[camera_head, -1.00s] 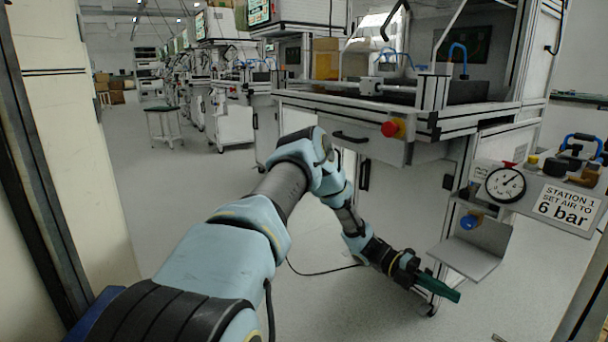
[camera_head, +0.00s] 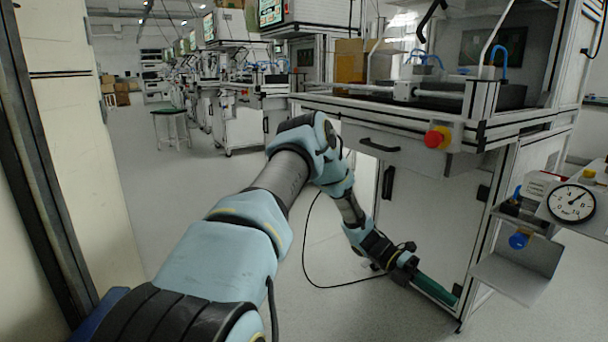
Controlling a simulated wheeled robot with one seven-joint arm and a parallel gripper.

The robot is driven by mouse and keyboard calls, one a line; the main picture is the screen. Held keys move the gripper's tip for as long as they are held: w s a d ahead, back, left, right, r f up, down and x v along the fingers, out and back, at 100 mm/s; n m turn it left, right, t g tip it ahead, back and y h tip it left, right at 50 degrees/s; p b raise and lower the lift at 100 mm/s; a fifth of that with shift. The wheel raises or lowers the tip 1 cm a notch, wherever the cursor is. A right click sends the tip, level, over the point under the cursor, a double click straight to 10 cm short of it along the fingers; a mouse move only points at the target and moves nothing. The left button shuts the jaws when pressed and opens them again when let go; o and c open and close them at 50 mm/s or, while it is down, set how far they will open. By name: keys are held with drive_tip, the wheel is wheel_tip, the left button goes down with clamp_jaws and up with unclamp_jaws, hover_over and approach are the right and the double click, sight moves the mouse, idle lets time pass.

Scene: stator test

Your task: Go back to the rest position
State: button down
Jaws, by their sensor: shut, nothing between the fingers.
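My gripper (camera_head: 437,290) is at the end of my arm, low in the lower right of the head view. Its green fingers are shut with nothing between them. It hangs in front of the lower cabinet of the workstation (camera_head: 420,195), pointing down and right. Whether it touches the cabinet I cannot tell. My arm reaches forward from the bottom of the picture, bends at the elbow and slopes down to the gripper.
A pressure gauge (camera_head: 571,203) and a blue knob (camera_head: 519,240) sit above a metal shelf (camera_head: 517,272) at right. A red button (camera_head: 438,137) sits on the workstation front. A pale wall (camera_head: 75,130) stands close at left. Open floor and a stool (camera_head: 170,128) lie beyond.

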drive_tip(key=s+a+r+m+t+y, duration=0.1)
drive_tip(key=a+r+m+t+y, duration=0.35)
drive_tip(key=a+m, duration=0.65)
drive_tip(key=s+a+r+m+t+y, duration=0.1)
drive_tip(key=a+r+m+t+y, duration=0.35)
drive_tip(key=a, duration=1.05)
drive_tip(key=a+r+m+t+y, duration=0.2)
drive_tip(key=a+r+m+t, duration=0.35)
drive_tip(key=a+m, duration=0.6)
wheel_tip(320, 180, up, 32)
drive_tip(key=n+p, duration=0.1)
drive_tip(key=p, duration=3.1)
drive_tip(key=shift+a+g, duration=0.3)
drive_tip(key=shift+g, duration=0.15)
